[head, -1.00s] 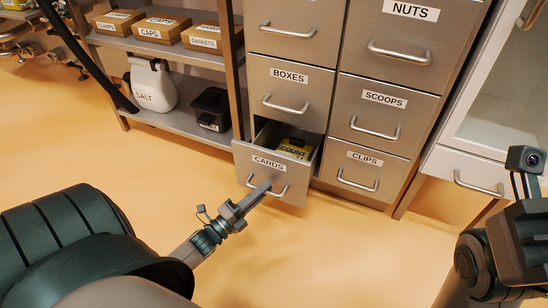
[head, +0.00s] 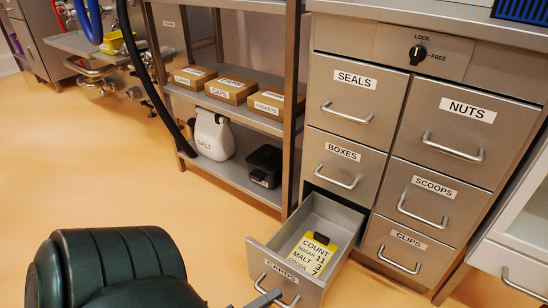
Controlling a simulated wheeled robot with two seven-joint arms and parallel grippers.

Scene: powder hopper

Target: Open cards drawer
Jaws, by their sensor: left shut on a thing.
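The CARDS drawer (head: 256,247), bottom left in the metal cabinet, is pulled well out. Inside it lies a yellow-and-white card (head: 309,255) headed COUNT, with SUGAR 11, MALT 3 and COCOA 7 on it and a black clip at its top. My left gripper (head: 267,298) shows only in part at the bottom edge of the head view. It is shut on the drawer's bar handle (head: 293,301). The rest of this gripper is cut off by the frame. My right gripper is out of view.
The SEALS, BOXES, NUTS, SCOOPS and CLIPS drawers are closed. A LOCK/FREE knob (head: 417,54) is on the panel above. A shelf rack (head: 240,160) to the left holds boxes, a SALT container (head: 212,134) and a black case (head: 265,165). The floor in front is clear.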

